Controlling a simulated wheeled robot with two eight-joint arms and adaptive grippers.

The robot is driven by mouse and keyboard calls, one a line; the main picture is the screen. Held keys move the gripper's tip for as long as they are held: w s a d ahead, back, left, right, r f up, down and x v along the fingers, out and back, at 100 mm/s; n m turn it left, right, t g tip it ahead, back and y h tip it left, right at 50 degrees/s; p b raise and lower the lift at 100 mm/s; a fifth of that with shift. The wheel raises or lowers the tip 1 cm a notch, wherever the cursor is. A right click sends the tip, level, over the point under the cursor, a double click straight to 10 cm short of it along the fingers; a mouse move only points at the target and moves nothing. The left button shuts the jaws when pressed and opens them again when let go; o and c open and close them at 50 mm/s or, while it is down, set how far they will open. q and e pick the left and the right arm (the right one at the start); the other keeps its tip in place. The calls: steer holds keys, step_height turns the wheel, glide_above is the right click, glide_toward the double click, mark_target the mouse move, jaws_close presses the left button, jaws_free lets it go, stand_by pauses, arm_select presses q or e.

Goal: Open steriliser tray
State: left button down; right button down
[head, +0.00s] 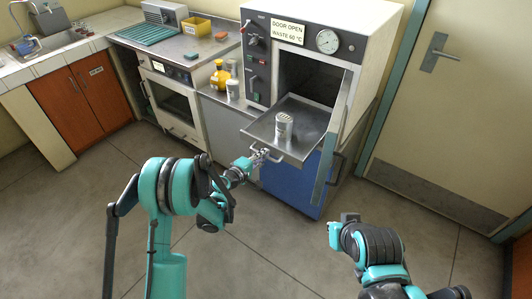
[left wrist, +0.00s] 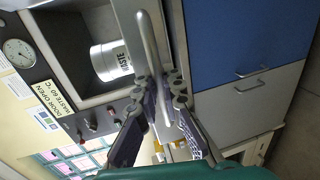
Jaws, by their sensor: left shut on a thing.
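The steriliser tray (head: 315,117) is metal and extends well out of the steriliser's dark chamber (head: 307,78). A grey can (head: 284,126) stands upright on it; its "WASTE" label reads in the left wrist view (left wrist: 110,62). My left gripper (head: 259,157) is at the tray's front edge, shut on its handle, a metal bar that runs between the fingers (left wrist: 163,108) in the left wrist view (left wrist: 149,38). The steriliser door (head: 335,148) stands open on the right side of the tray. My right gripper (head: 336,232) is low at right, apart from everything; its fingers are unclear.
The steriliser front (head: 255,60) carries a "DOOR OPEN, WASTE 60 °C" sign (head: 287,31) and a gauge (head: 327,41). A blue cabinet (head: 290,180) is below. The floor (head: 270,235) in front is clear.

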arm_select(q)
steer(key=c, duration=1.9)
jaws_free()
steer(key=v, duration=0.7)
steer(key=shift+s, duration=0.2)
steer(key=shift+a, duration=0.15)
